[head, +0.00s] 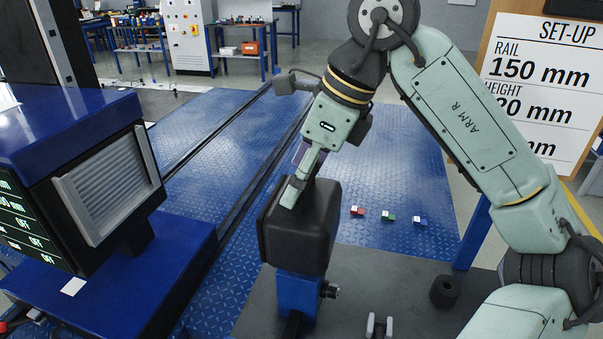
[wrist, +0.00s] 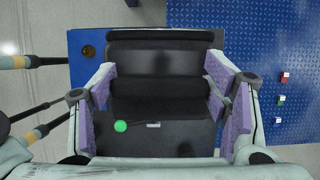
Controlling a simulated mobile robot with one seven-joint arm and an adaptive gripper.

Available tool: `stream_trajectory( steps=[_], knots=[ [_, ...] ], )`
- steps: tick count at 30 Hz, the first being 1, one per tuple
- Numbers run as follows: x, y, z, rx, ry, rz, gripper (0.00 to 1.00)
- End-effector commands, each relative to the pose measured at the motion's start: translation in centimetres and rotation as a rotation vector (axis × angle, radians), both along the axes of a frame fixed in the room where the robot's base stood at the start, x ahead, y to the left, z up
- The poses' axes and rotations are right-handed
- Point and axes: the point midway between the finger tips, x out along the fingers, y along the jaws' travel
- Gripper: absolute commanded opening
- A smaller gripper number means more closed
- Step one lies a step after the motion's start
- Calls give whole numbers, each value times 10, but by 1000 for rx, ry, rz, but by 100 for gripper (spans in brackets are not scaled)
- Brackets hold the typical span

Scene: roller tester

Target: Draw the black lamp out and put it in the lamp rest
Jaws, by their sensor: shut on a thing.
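The black lamp (head: 297,228) is a boxy dark housing standing on a blue post (head: 298,292) with a small side knob. I cannot tell whether the lamp is still seated in the post. My gripper (head: 305,180) is shut on the lamp from above. I cannot make out the lamp rest for certain; a grey two-pronged bracket (head: 378,327) shows at the bottom edge.
Three small blocks, red (head: 357,211), green (head: 388,216) and blue (head: 420,220), lie on the blue floor plate. A dark cylinder (head: 445,291) and a set-up board (head: 540,90) are at the right.

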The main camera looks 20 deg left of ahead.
Motion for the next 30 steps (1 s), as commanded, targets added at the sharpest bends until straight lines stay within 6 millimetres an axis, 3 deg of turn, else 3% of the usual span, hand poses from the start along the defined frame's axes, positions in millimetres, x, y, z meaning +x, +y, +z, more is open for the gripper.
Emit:
stream_trajectory(
  steps=[23, 24, 30],
  knots=[
    [0, 0, 12, 2, -1, 0, 10],
    [0, 0, 12, 2, -1, 0, 68],
    [0, 0, 12, 2, -1, 0, 55]
  ],
)
